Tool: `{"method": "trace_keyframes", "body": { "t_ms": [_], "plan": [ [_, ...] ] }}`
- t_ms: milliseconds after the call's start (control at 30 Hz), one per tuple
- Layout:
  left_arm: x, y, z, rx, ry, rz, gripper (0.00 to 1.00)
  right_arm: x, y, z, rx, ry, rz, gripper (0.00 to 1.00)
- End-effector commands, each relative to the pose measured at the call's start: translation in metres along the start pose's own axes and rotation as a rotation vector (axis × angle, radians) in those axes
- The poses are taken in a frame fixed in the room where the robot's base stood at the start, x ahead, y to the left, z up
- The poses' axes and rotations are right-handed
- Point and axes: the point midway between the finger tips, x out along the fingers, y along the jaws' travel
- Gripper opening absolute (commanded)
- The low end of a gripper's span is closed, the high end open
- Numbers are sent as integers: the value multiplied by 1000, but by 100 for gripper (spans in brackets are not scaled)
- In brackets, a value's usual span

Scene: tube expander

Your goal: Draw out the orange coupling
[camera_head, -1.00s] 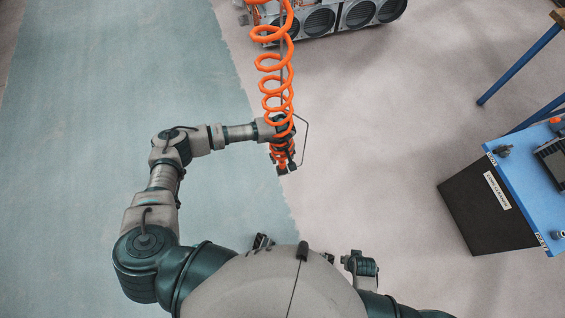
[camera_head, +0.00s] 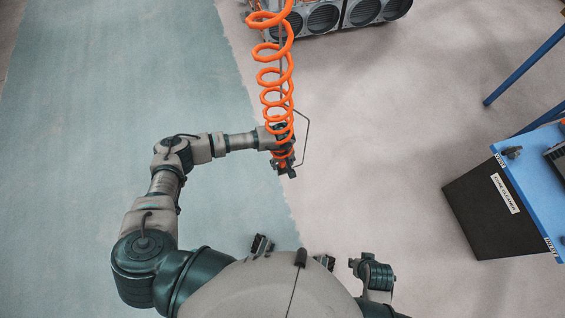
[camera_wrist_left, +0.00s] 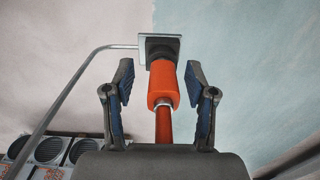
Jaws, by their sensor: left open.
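The orange coupling (camera_wrist_left: 163,82) hangs upright between the two fingers of my left gripper (camera_wrist_left: 158,80) in the left wrist view. The fingers are open, with a gap on each side of the coupling. A grey square block (camera_wrist_left: 159,46) sits at the coupling's end, and a thinner red-orange tube (camera_wrist_left: 163,125) leaves its other end. In the head view my left gripper (camera_head: 285,163) is at the lower end of the coiled orange hose (camera_head: 274,75), largely covering the coupling. My right gripper is not clearly seen.
A thin bent grey rod (camera_head: 304,130) runs beside the hose and gripper, close on the right. A machine with round grilles (camera_head: 335,18) stands at the back. A blue-topped dark cabinet (camera_head: 492,215) is at the right. The floor between is clear.

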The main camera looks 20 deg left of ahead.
Motion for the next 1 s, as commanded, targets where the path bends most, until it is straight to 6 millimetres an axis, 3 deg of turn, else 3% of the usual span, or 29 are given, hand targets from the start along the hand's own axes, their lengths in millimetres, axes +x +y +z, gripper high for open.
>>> {"method": "trace_keyframes", "body": {
  "t_ms": [100, 133, 333, 1000],
  "plan": [
    [0, 0, 0, 0, 0, 0, 56, 0, 0, 0, 0, -1, -1, 40],
    [0, 0, 0, 0, 0, 0, 51, 1, 0, -1, 0, -2, -1, 40],
    [0, 0, 0, 0, 0, 0, 1, 1, 0, -2, 0, 0, 0, 40],
    [-7, 0, 0, 0, 0, 1, 0, -3, 0, -2, 0, 4, 0, 40]
  ]
}}
